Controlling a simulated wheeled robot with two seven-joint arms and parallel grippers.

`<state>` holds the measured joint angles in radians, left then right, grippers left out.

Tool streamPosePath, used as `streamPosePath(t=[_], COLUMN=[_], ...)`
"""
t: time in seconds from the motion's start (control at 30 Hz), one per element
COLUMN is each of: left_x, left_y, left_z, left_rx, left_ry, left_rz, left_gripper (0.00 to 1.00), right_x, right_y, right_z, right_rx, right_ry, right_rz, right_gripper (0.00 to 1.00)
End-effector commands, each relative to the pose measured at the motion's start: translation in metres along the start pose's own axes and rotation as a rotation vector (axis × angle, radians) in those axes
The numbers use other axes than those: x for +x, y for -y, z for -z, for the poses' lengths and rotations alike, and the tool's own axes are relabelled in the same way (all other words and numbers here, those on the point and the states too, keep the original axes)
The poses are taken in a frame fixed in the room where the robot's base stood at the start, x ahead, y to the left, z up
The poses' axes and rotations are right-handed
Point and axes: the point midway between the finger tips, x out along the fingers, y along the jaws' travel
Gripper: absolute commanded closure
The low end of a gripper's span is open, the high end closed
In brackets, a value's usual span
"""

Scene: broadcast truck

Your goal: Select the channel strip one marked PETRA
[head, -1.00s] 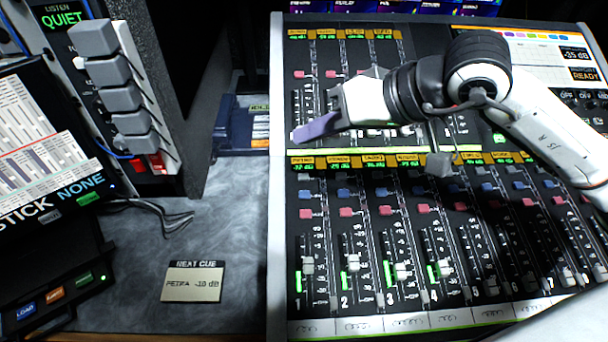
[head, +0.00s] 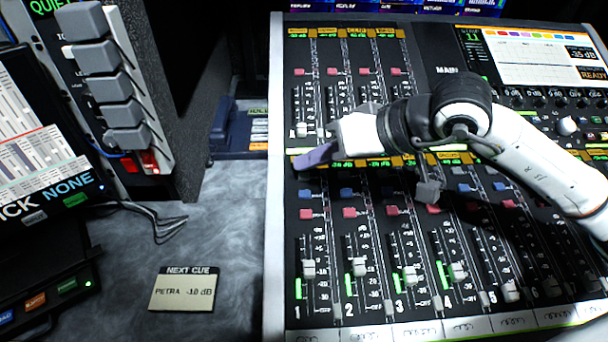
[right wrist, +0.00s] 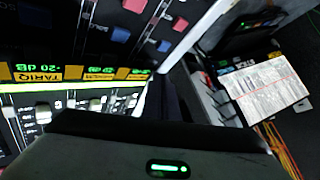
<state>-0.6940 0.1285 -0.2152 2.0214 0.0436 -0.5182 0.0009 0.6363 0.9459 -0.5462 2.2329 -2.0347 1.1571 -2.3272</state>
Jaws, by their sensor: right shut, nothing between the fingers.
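The mixing desk (head: 274,240) carries several channel strips with yellow and green name displays. The lower strip numbered 1 shows a blue button (head: 305,193), a red button (head: 306,213) and a fader cap (head: 308,268). My right gripper (head: 315,156) is shut and empty, its purple fingertips over strip 1's name display, hiding most of it. Whether it touches the desk I cannot tell. The other names are too small to read in the head view. In the right wrist view a display reads TARIQ (right wrist: 40,73); PETRA is not legible on any strip. My left gripper is not in view.
A NEXT CUE card (head: 183,290) reading PETRA -10 dB lies on the grey table left of the desk. A panel with grey levers (head: 115,86) and a screen stand further left. My right arm crosses the desk's right part.

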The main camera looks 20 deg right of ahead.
Motion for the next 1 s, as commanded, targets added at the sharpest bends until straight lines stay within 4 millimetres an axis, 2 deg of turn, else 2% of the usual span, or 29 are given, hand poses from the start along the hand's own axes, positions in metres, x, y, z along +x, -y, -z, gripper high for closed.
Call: streamPosePath(t=[0.43, 1.0], left_x=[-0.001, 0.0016], left_y=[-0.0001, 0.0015], left_z=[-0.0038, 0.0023], left_rx=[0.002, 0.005], left_ry=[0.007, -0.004], left_rz=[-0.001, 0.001], left_gripper=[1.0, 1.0], right_x=[-0.0001, 0.0], right_y=[0.0, 0.0], right_z=[0.0, -0.0001], right_rx=[0.0, 0.0], right_ry=[0.0, 0.0], right_rz=[0.0, 0.0], right_gripper=[1.0, 1.0])
